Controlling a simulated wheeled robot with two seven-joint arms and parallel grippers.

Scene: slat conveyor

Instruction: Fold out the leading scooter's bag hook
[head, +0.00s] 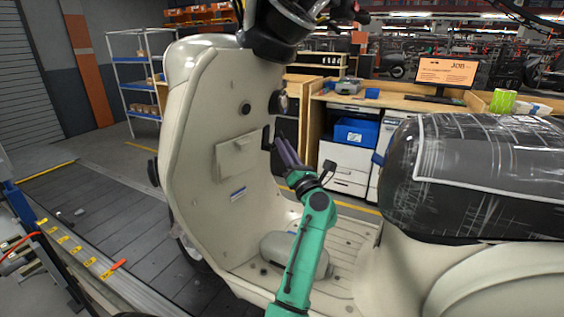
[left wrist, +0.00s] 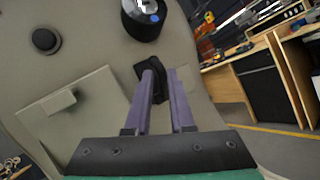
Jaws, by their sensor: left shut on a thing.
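The leading scooter (head: 205,130) is cream, and its inner leg shield faces me in the head view. Its bag hook (head: 266,138) is a small black part on the shield, below the ignition lock (head: 278,103). The left wrist view shows the hook (left wrist: 146,70) at the fingertips, partly hidden behind one finger. My left gripper (head: 281,145), with purple fingers on a green arm, reaches up to the hook and is shut on it; its fingers also show in the left wrist view (left wrist: 162,76). How far the hook is folded out is hard to tell. My right gripper is out of view.
A glovebox lid (head: 236,155) lies left of the hook. The scooter's floorboard (head: 342,262) is below my arm, and a plastic-wrapped seat (head: 470,170) is at right. The dark slat conveyor (head: 120,225) runs at left. A workbench (head: 390,101) with a monitor stands behind.

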